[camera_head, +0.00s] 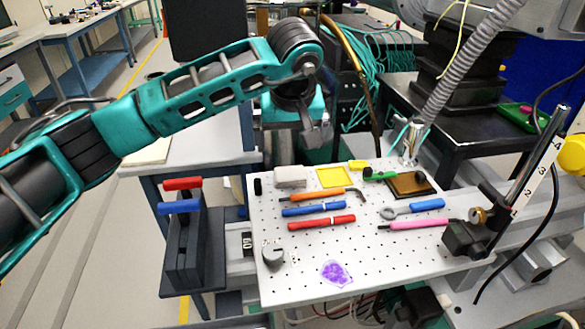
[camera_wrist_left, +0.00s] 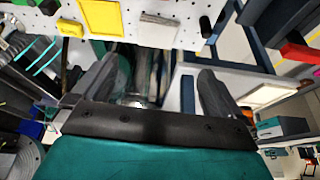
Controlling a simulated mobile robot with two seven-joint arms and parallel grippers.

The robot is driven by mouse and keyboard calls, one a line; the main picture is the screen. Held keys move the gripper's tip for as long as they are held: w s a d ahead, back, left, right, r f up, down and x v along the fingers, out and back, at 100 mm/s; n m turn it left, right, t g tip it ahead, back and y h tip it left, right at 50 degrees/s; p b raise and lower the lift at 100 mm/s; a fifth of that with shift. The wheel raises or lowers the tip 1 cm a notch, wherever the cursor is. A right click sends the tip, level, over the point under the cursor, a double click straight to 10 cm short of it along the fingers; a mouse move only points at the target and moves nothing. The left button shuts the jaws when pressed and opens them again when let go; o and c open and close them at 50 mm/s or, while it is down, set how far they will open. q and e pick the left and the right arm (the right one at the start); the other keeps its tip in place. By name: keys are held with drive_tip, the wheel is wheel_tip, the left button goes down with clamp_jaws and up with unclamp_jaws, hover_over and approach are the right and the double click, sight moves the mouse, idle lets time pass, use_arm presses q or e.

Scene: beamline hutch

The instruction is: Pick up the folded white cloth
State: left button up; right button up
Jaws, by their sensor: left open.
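The folded white cloth (camera_head: 290,177) lies as a small pale block near the back left corner of the perforated board (camera_head: 300,285). In the left wrist view the cloth (camera_wrist_left: 160,19) shows near the top edge, beyond the fingertips. My left gripper (camera_head: 297,145) is above and behind the board's back edge, pointing down. Its two fingers stand wide apart in the left wrist view (camera_wrist_left: 156,80), with nothing between them. The gripper is apart from the cloth. My right gripper is not in view.
A black cylinder (camera_head: 258,187) stands just left of the cloth, and a yellow frame (camera_head: 333,177) lies to its right. Orange, blue and red tools (camera_head: 322,222) lie in front. A rack with red and blue handles (camera_head: 182,240) stands left.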

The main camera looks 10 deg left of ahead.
use_arm(q)
approach(289, 173)
drive_tip(key=shift+x, duration=1.05)
drive_tip(key=b+x, duration=0.1)
drive_tip(key=x, duration=0.5)
drive_tip(key=shift+w+f, duration=0.1)
drive_tip(key=shift+f, duration=0.15)
drive_tip(key=c, duration=1)
